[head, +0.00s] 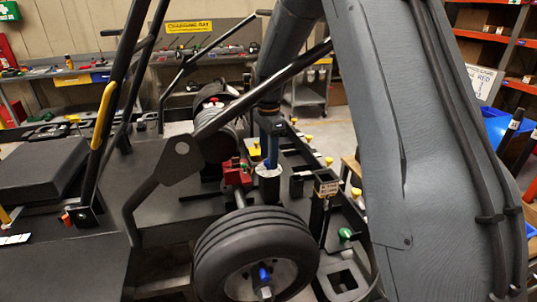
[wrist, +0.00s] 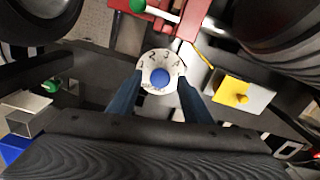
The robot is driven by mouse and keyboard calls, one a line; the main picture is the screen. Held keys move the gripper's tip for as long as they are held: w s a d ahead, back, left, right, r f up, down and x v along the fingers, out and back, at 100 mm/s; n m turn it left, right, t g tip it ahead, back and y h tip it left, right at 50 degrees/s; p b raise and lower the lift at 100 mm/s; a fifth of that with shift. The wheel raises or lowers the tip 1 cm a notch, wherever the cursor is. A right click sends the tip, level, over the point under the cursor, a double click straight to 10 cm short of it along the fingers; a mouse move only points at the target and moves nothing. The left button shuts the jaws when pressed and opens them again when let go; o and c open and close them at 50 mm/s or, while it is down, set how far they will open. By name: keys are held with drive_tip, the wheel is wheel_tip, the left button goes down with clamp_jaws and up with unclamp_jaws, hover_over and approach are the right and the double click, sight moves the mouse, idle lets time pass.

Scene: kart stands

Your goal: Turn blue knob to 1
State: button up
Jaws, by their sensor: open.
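The blue knob (wrist: 160,76) sits in the middle of a round white dial (wrist: 150,90) in the wrist view. Dark numerals run around the dial's upper edge; a 2 and a 3 are fairly legible. I cannot tell which numeral the knob points at. My gripper (wrist: 159,79) is open, with one dark blue finger on each side of the dial. Whether the fingers touch anything is unclear. In the head view the dial's white housing (head: 268,186) stands below my gripper (head: 270,156), which partly hides the knob.
A yellow button (wrist: 241,98) on a yellow and white plate lies right of the dial. A red block with a green-ended lever (wrist: 138,5) is above it. A large black tyre (head: 257,240) and dark frame bars (head: 245,95) stand close by.

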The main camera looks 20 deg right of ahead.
drive_tip(key=shift+f, duration=0.3)
drive_tip(key=c, duration=1.1)
drive_tip(key=shift+o, duration=0.2)
